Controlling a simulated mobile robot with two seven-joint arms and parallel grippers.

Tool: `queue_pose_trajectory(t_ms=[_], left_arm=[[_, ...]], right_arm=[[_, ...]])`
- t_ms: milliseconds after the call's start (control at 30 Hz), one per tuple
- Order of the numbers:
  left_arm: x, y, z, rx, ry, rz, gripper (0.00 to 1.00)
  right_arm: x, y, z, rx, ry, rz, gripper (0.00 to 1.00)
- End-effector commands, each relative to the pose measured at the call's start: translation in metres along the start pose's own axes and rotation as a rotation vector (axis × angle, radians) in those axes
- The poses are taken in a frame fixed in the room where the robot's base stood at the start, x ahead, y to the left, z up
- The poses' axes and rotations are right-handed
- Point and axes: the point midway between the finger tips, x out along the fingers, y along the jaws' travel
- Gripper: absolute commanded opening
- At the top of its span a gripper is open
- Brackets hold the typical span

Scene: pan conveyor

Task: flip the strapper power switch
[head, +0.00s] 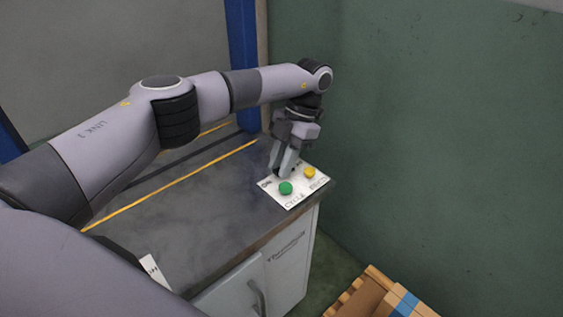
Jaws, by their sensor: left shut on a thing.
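The white control panel (291,202) lies on the far right corner of the dark worktop. It carries a green button (286,188) marked CYCLE and a yellow button (309,172). My left gripper (280,173) points down at the panel's back left part, just behind the green button. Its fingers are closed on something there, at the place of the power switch. The fingers hide the switch, so its position cannot be seen. My right gripper is not in view.
The worktop (215,210) has yellow lines and is mostly clear. A white label (153,269) is near its front edge. A green wall (440,130) stands to the right. A wooden pallet with a box (375,297) is on the floor below. A blue post (243,60) rises behind.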

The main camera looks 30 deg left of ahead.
Motion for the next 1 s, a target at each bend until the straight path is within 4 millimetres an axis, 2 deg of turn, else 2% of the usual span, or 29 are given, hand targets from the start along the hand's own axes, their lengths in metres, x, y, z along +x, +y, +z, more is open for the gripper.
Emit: queue_pose_trajectory(t_ms=[200, 233, 633, 1000], left_arm=[[-0.001, 0.0, 0.0, -0.001, -0.001, 0.001, 0.0], [-0.001, 0.0, 0.0, -0.001, -0.002, 0.001, 0.33], [-0.005, 0.0, 0.0, -0.001, -0.002, 0.001, 0.34], [-0.051, -0.001, 0.0, -0.002, -0.003, 0.001, 0.34]], right_arm=[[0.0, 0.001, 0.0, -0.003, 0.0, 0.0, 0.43], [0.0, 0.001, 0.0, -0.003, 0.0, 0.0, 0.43], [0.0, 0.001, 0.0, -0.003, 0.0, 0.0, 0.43], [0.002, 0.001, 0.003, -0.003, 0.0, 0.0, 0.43]])
